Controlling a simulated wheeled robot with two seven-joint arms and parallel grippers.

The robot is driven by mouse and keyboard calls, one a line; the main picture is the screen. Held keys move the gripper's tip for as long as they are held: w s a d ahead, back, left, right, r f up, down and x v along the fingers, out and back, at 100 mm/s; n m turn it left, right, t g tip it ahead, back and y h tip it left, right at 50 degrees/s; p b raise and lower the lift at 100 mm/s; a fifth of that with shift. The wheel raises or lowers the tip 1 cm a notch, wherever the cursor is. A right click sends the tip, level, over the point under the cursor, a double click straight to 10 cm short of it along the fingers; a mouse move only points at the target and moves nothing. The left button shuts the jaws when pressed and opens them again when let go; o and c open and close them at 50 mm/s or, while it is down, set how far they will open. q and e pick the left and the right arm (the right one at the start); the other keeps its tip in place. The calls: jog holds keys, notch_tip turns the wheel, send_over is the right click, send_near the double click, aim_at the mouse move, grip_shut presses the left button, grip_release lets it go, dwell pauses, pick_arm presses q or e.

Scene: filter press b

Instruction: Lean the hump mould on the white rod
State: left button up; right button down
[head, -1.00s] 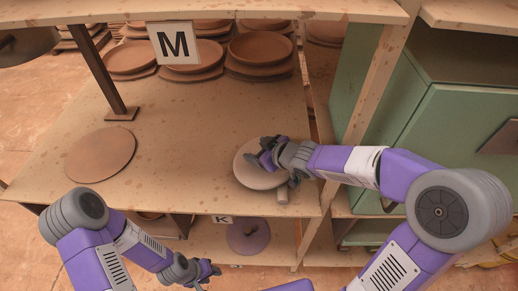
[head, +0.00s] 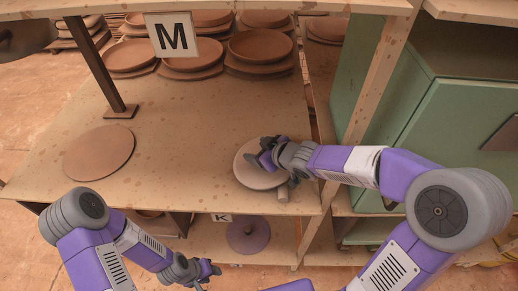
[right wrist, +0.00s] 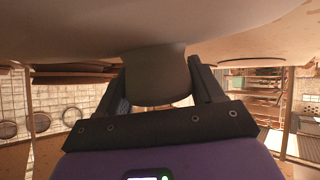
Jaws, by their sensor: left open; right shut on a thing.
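The hump mould (head: 246,176) is a pale round disc near the front right of the upper shelf. My right gripper (head: 270,158) is shut on it. In the right wrist view the mould (right wrist: 130,22) fills the top, and its stubby stem (right wrist: 157,78) sits between my fingers. A short pale piece, seemingly the white rod (head: 283,195), shows beside the mould under my right gripper, near the shelf's front edge; most of it is hidden. I cannot tell whether the mould touches it. My left gripper (head: 207,273) is open and empty, low in front of the shelf.
A flat brown disc (head: 98,152) lies at the left of the shelf (head: 185,130). Stacked clay dishes (head: 260,48) stand at the back, behind a hanging M sign (head: 171,37). A purple disc (head: 248,235) is on the lower shelf. A wooden post (head: 375,75) and green cabinet (head: 440,120) bound the right.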

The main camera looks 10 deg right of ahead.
jog(key=shift+f, duration=0.15)
jog(key=shift+c, duration=0.4)
grip_release()
jog(key=shift+s+f, duration=0.1)
jog(key=shift+f, duration=0.05)
jog(key=p+v, duration=0.4)
jog(key=v, duration=0.2)
jog(key=shift+r+p, duration=0.3)
jog(key=shift+p, duration=0.1)
jog(key=shift+s+d+r+p, duration=0.3)
jog(key=shift+s+p, duration=0.2)
jog(key=shift+p, duration=0.05)
jog(key=shift+r, duration=0.1)
